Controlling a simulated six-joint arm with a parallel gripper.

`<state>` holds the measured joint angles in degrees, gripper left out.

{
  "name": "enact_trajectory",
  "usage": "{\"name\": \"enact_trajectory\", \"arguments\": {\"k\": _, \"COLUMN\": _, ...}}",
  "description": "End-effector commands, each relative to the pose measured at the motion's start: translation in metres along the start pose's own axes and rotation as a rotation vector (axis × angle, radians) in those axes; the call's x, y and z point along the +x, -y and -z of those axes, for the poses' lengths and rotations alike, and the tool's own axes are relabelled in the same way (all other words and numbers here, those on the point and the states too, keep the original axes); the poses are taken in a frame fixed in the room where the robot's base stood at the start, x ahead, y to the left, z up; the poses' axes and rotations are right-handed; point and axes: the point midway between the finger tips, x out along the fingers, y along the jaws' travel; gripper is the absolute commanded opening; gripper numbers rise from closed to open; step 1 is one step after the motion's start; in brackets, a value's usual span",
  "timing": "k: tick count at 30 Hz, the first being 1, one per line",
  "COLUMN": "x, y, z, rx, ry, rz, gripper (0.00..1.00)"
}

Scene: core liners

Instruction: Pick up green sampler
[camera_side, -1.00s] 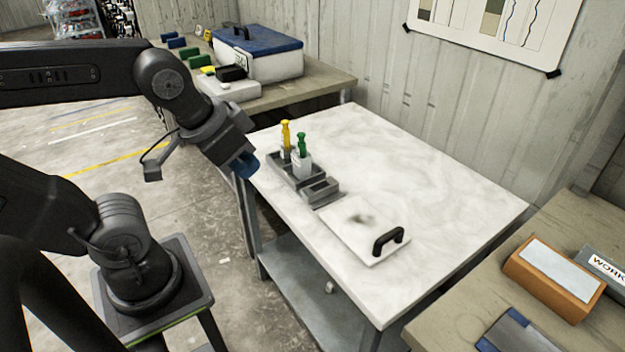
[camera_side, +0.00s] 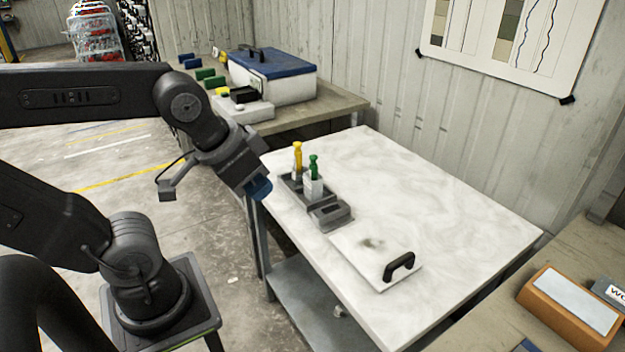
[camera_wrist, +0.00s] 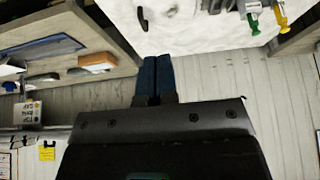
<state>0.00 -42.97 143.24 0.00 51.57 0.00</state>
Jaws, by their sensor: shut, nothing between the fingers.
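My gripper (camera_side: 260,190) is left of the rack, near the table's left edge, apart from both samplers. In the wrist view its blue fingers (camera_wrist: 157,77) are together with nothing between them. The green sampler (camera_wrist: 253,24) shows there at the upper right, beside the yellow one (camera_wrist: 281,18).
A white plate with a black handle (camera_side: 399,266) lies on the table in front of the rack. A back bench holds a blue-lidded box (camera_side: 272,70). A right bench holds an orange block (camera_side: 568,304). The table right of the rack is clear.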

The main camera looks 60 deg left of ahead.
Motion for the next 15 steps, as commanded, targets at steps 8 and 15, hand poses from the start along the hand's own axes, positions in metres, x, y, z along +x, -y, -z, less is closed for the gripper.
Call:
{"name": "enact_trajectory", "arguments": {"k": 8, "x": 0.0000, "y": 0.0000, "z": 0.0000, "rx": 0.000, "ry": 0.000, "rz": 0.000, "gripper": 0.10}}
{"name": "enact_trajectory", "arguments": {"k": 15, "x": 0.0000, "y": 0.0000, "z": 0.0000, "rx": 0.000, "ry": 0.000, "rz": 0.000, "gripper": 0.33}}
